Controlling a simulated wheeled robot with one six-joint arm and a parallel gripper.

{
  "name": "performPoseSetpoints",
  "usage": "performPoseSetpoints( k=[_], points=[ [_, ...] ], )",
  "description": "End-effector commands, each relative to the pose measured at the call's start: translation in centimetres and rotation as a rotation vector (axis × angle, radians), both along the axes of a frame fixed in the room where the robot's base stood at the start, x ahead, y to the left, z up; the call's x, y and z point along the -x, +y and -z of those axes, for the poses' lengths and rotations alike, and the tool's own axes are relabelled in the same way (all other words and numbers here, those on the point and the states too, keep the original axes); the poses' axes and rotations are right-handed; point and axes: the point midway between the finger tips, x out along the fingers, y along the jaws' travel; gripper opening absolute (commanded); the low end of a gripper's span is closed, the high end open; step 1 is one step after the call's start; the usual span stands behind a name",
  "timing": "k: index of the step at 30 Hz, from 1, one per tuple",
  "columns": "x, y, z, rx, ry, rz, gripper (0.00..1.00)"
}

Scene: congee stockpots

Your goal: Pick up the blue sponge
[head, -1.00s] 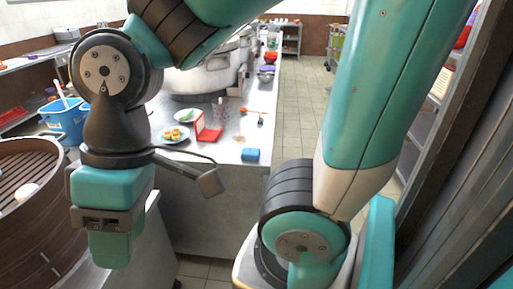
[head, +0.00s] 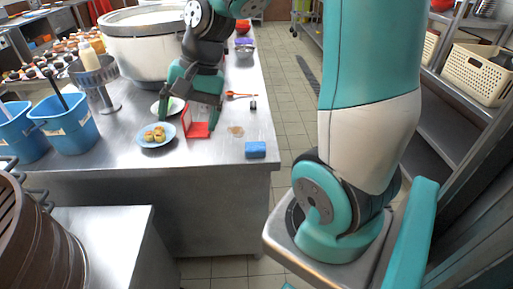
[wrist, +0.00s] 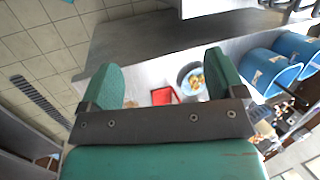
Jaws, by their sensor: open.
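The blue sponge (head: 255,149) lies on the steel counter (head: 225,160), close to its front right corner. My gripper (head: 190,112) is open and empty, with its fingers pointing down over the counter behind and left of the sponge. In the head view it is near the red case and the plates, apart from the sponge. In the wrist view, my gripper (wrist: 163,78) shows its two green fingers spread wide. I cannot make out the sponge there; the left finger may cover it.
A red open case (head: 195,130) and a blue plate with food (head: 155,135) stand left of the sponge. An orange-handled utensil (head: 240,95) and a brown stain (head: 236,131) lie behind it. Blue buckets (head: 68,122) and a large pot (head: 135,45) are further left.

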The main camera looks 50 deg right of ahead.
Motion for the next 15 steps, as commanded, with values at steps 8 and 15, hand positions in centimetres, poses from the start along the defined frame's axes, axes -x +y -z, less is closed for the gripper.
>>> performPoseSetpoints(
  k=[8,15],
  points=[
    [0.0,-20.1,6.1,-0.189,0.265,1.149,0.88],
    [3.3,-27.2,9.0,-0.295,0.357,1.583,0.88]
  ],
)
